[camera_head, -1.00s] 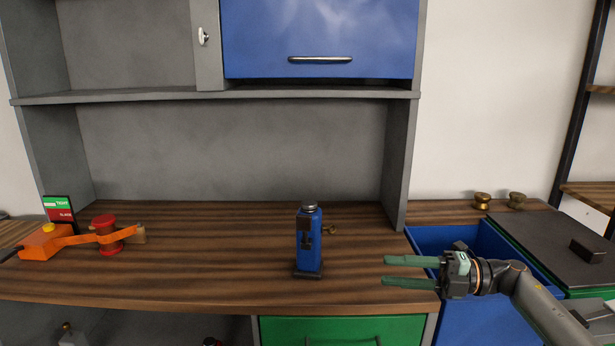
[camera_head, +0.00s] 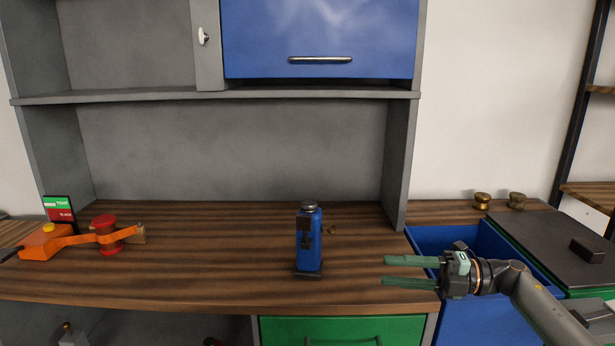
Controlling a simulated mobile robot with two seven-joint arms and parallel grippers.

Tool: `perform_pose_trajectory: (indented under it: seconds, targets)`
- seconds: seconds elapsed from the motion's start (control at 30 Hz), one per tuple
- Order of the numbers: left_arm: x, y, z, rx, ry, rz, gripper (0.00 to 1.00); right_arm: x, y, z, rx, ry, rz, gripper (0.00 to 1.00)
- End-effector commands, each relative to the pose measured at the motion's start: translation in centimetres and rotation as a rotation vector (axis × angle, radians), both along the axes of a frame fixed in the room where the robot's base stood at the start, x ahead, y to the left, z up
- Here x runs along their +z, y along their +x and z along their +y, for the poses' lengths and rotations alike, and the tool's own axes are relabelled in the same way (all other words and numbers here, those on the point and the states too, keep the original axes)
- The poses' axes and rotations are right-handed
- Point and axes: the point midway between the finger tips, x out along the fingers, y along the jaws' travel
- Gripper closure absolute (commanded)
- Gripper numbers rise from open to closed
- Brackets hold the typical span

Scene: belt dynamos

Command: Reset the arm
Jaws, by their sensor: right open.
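My right gripper (camera_head: 410,271) is at the right, above the table's right front edge. Its two green fingers point left, apart, with nothing between them. A blue dynamo-like device (camera_head: 309,240) with a dark cap stands upright on the wooden table (camera_head: 200,275), to the left of the gripper and apart from it. A small brass piece (camera_head: 331,230) shows at its right side. At the left is an orange device (camera_head: 45,242) with an orange belt running to a red spool (camera_head: 106,234). My left gripper is out of view.
A red and green sign (camera_head: 58,208) stands behind the orange device. A blue open bin (camera_head: 428,240) and a dark lid (camera_head: 560,250) are at the right. Two brass knobs (camera_head: 482,200) sit behind them. A blue cabinet door (camera_head: 320,40) hangs above. The table's middle left is clear.

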Motion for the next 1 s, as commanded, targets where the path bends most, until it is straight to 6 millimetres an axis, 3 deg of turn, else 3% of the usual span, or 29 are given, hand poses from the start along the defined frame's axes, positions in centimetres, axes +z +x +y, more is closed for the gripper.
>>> perform_pose_trajectory:
  seconds: [0.1, 0.4, 0.67, 0.87, 1.0]
  targets:
    - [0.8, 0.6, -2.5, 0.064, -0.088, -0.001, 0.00, 0.0, 0.0, 0.0, 0.000, 0.000, 0.000, 0.57]
    - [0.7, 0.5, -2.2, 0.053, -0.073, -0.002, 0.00, -5.4, -0.8, 5.2, -0.179, 0.259, 0.169, 0.57]
    - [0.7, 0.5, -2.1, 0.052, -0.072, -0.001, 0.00, -12.2, -3.2, 7.1, -0.479, 0.526, 0.492, 0.57]
    - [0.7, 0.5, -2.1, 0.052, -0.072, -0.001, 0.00, -19.5, -7.4, 6.2, -0.770, 0.666, 0.842, 0.57]
    - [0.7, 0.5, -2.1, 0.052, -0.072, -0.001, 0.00, -24.9, -12.3, 5.0, -0.976, 0.708, 1.115, 0.57]
